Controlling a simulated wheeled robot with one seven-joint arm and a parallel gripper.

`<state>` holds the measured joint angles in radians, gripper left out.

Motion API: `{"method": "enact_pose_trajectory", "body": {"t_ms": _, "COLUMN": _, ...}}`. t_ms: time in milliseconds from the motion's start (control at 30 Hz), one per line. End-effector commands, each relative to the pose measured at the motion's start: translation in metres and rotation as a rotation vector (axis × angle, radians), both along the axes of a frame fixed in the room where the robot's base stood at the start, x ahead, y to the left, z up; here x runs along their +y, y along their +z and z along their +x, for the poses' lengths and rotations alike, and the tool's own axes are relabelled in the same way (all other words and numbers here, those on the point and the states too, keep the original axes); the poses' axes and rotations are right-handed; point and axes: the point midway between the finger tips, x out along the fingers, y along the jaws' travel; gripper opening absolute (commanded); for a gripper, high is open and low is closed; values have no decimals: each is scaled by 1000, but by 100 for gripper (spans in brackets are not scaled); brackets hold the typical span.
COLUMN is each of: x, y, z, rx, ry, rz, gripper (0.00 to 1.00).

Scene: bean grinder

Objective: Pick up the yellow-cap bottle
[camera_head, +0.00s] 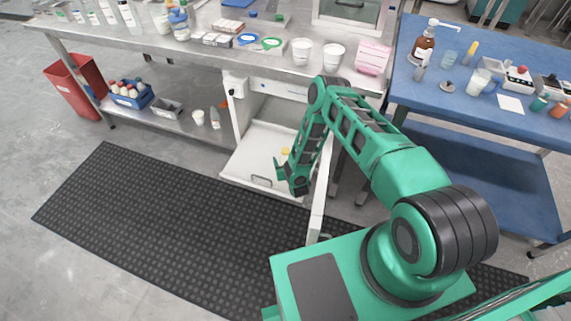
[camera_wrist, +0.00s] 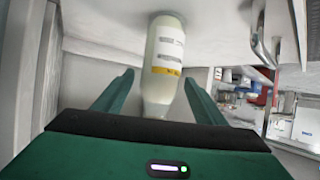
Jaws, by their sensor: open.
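My gripper (camera_wrist: 158,77) is open, with one finger on each side of a pale bottle (camera_wrist: 165,50) in the wrist view. The bottle has white labels and a yellow band. Its narrower end points toward my palm, and its cap cannot be made out there. I cannot tell whether the fingers touch it. In the head view my gripper (camera_head: 279,168) is low inside the open cabinet under the bench. A small yellow spot (camera_head: 285,151) shows just beside it, probably part of the bottle; my arm hides the rest.
The cabinet's white floor or drawer (camera_head: 252,160) lies around my gripper, with an open white door (camera_head: 319,190) close on the right. The steel bench (camera_head: 190,42) overhead carries bottles and cups. A blue table (camera_head: 460,105) stands right.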

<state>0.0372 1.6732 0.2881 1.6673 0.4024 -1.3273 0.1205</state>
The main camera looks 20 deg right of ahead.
Motion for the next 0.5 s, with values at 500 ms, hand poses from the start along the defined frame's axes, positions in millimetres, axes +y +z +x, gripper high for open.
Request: {"method": "enact_pose_trajectory", "body": {"t_ms": 500, "x": -2, "y": -18, "z": 38, "rx": 1, "ry": 2, "rz": 0, "gripper": 65}}
